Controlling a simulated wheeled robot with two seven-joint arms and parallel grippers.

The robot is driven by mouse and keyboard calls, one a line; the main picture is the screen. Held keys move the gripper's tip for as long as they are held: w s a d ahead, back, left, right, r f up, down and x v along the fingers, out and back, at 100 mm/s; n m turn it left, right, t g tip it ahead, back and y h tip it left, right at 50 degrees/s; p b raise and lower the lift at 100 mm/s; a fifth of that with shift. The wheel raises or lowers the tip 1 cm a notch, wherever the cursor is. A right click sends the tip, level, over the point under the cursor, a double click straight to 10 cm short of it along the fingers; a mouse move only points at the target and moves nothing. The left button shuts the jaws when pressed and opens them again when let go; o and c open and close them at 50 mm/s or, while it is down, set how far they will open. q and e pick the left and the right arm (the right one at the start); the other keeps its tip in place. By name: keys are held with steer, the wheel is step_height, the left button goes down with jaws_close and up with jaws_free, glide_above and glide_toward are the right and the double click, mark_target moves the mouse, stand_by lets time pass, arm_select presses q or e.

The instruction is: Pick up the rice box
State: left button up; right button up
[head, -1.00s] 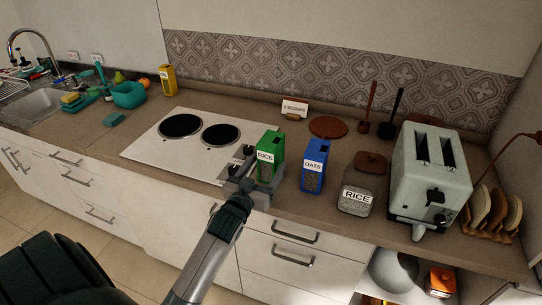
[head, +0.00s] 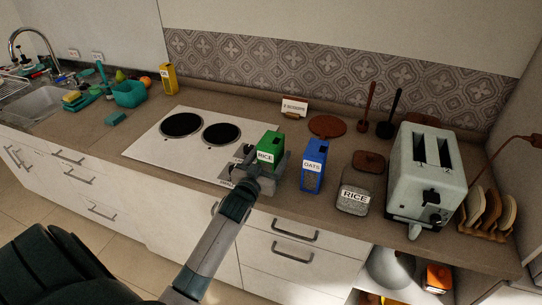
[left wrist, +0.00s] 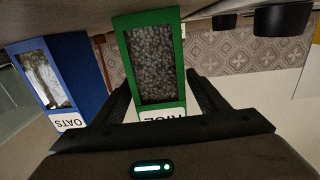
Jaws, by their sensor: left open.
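The green rice box (head: 270,147) stands upright on the counter at the right edge of the cooktop. In the left wrist view, which is upside down, the rice box (left wrist: 157,68) shows its grain window and RICE label between the two dark fingers. My left gripper (head: 268,172) is open, with one finger on each side of the box's lower part. Its fingers also show in the left wrist view (left wrist: 163,96). I cannot tell whether either finger touches the box. The gripper hides the lower front of the box in the head view. My right gripper is not in view.
A blue oats box (head: 313,165) stands close to the right. A glass jar labelled RICE (head: 355,198) and a toaster (head: 424,175) are further right. The cooktop (head: 165,150) lies to the left. Drawers with handles (head: 296,228) are below the counter edge.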

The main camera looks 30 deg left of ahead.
mark_target(271, 139)
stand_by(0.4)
arm_select(q)
steer(key=c, duration=1.3)
steer(key=shift+c, duration=0.8)
steer(key=shift+r, duration=0.15)
step_height(271, 139, up, 10)
steer(key=shift+f+b, duration=0.1)
steer(key=shift+b, duration=0.95)
